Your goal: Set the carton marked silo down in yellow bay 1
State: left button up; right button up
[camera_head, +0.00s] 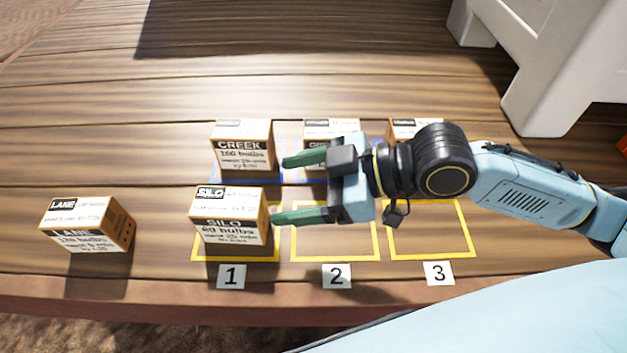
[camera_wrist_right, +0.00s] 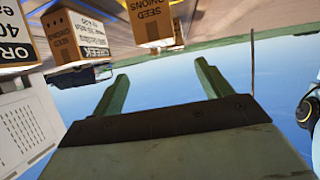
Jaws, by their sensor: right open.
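The silo carton (camera_head: 229,217), a brown box with white labels, stands upright at yellow bay 1 (camera_head: 236,260), within the outline as far as it shows; the carton hides the bay's rear part. My right gripper (camera_head: 287,188) is open, just right of this carton, its fingers pointing left. The nearer fingertip is close to the carton's right side; I cannot tell whether they touch. In the right wrist view the gap between the fingers (camera_wrist_right: 162,78) is empty. My left gripper is not in view.
The lane carton (camera_head: 86,224) stands left of bay 1. The creek carton (camera_head: 242,148) and two others stand in the blue row behind, partly hidden by my right arm. Yellow bays 2 (camera_head: 335,260) and 3 (camera_head: 436,256) are empty. A white structure (camera_head: 560,75) is at back right.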

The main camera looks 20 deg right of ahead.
jog(key=shift+v, duration=1.25)
